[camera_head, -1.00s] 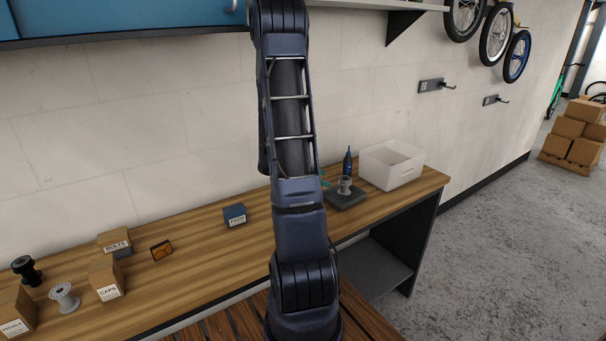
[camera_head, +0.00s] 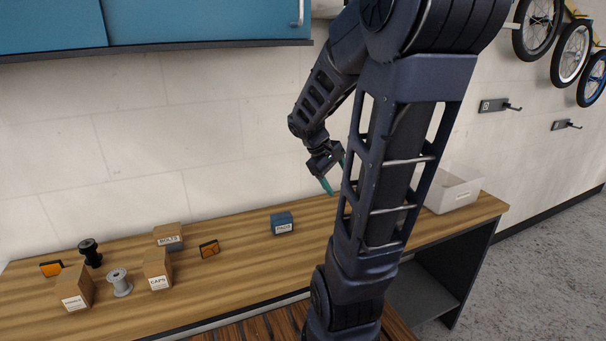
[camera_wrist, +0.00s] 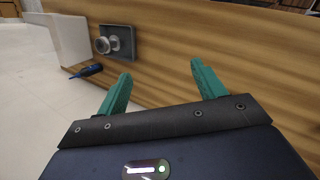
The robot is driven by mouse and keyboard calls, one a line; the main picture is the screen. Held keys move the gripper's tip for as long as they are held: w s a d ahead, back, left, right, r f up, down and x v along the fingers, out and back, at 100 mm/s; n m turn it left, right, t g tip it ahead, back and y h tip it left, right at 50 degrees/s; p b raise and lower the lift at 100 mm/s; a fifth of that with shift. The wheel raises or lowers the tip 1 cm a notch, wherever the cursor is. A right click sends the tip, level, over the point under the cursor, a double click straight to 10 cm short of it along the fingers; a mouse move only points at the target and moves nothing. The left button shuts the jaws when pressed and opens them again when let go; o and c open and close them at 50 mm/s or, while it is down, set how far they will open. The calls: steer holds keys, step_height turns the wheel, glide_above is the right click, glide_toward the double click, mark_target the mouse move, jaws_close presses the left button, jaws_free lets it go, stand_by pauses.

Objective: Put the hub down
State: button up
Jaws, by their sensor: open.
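A silver hub (camera_wrist: 104,45) sits on a small dark tray (camera_wrist: 124,36) on the wooden bench, seen in the wrist view. In the head view my arm hides this hub and tray. My gripper (camera_wrist: 160,72) is open with nothing between its green fingers, apart from the hub. In the head view my gripper (camera_head: 334,178) is above the bench, partly behind my arm. A grey hub (camera_head: 119,283) and a black hub (camera_head: 90,253) stand on the bench at the left.
A white bin (camera_head: 456,191) stands at the bench's right end; a blue-and-black bottle-like item (camera_wrist: 85,71) is near the tray. Boxes marked bolts (camera_head: 168,236) and caps (camera_head: 157,269), and a blue box (camera_head: 282,223), are on the bench. A blue cabinet (camera_head: 200,22) hangs above.

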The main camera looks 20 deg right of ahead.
steer(key=s+a+r+m+t+y, duration=0.2)
steer(key=s+a+r, duration=0.1)
steer(key=a, duration=0.3)
steer(key=s+a+r+m+t+y, duration=0.1)
steer(key=s+a+r+t+y, duration=0.2)
steer(key=a, duration=0.4)
steer(key=shift+a+r+m+t, duration=0.3)
steer(key=shift+r+m, duration=0.1)
steer(key=shift+r, duration=0.15)
